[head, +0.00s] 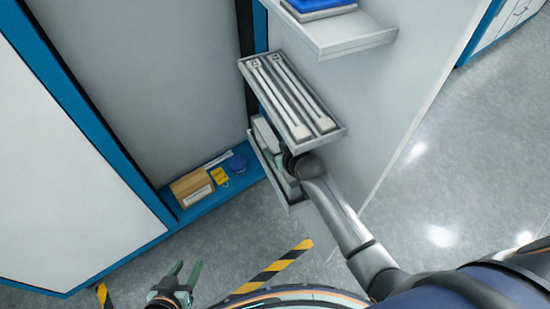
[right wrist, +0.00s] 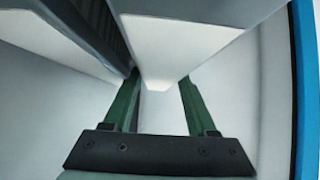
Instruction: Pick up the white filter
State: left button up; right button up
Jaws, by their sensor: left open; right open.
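A white block (right wrist: 172,45), which looks like the white filter, fills the top middle of the right wrist view. Its near end lies between the green fingers of my right gripper (right wrist: 160,80). The gripper is open, and I cannot tell whether a finger touches the block. In the head view a white block (head: 265,134) stands in the lower shelf tray (head: 294,207), beside my right gripper (head: 279,160), which is partly hidden by my wrist and the upper tray. My left gripper (head: 186,275) is open and empty, low over the floor, away from the shelves.
A middle tray (head: 340,131) with two long pale pieces hangs just above my right gripper. A top shelf (head: 352,43) holds a blue item. A cardboard box (head: 192,188), a yellow item (head: 219,177) and a blue round item (head: 237,163) sit on a blue ledge at left.

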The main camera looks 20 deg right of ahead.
grip_shut()
dwell(0.3)
dwell(1.0)
jog(key=shift+r, duration=0.1)
